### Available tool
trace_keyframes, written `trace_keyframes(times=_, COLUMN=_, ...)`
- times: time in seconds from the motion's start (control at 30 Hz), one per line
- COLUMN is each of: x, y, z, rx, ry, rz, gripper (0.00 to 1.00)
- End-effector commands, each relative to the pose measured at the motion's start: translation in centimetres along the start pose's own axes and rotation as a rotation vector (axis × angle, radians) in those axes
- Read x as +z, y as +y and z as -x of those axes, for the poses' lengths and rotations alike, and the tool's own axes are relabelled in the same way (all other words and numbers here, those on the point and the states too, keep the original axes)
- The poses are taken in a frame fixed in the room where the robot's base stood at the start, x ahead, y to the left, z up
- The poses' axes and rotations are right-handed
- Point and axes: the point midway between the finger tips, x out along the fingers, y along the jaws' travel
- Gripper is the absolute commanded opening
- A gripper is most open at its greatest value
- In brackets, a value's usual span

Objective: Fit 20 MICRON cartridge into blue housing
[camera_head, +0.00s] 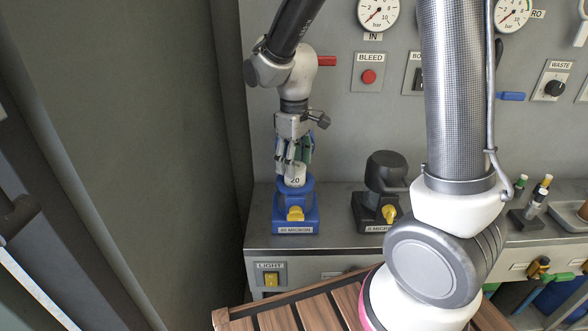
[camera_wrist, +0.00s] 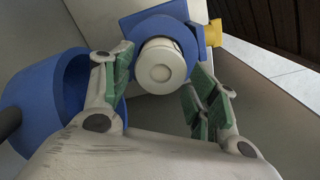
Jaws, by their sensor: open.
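The white cartridge marked 20 (camera_head: 295,177) stands upright in the blue housing (camera_head: 295,216) labelled 20 MICRON on the left of the bench. Its lower part is hidden in the housing. My gripper (camera_head: 294,160) is just above it, pointing down with its fingers apart. In the wrist view the cartridge's round white end (camera_wrist: 161,73) shows inside the blue housing (camera_wrist: 205,38). My open gripper (camera_wrist: 160,85) has a green-padded finger on each side, with visible gaps to the cartridge. A large blue hollow round part (camera_wrist: 40,90) shows at the left; I cannot tell how it joins the housing.
A black housing (camera_head: 386,178) with a yellow knob stands to the right on the bench (camera_head: 338,242). Gauges and a red BLEED button (camera_head: 369,76) are on the wall behind. Small bottles (camera_head: 535,205) stand farther right. A wooden slatted surface (camera_head: 315,309) is in front.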

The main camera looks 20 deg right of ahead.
Motion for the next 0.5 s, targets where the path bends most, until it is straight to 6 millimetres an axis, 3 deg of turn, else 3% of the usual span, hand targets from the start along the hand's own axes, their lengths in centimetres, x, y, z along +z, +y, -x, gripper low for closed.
trace_keyframes(times=0.1, x=-0.1, y=0.0, z=3.0, rx=0.002, ry=0.007, rz=0.000, gripper=0.59)
trace_keyframes(times=0.3, x=-0.1, y=0.0, z=7.1, rx=0.001, ry=0.004, rz=0.000, gripper=0.59)
trace_keyframes(times=0.5, x=0.0, y=0.0, z=9.1, rx=0.000, ry=0.001, rz=0.000, gripper=0.59)
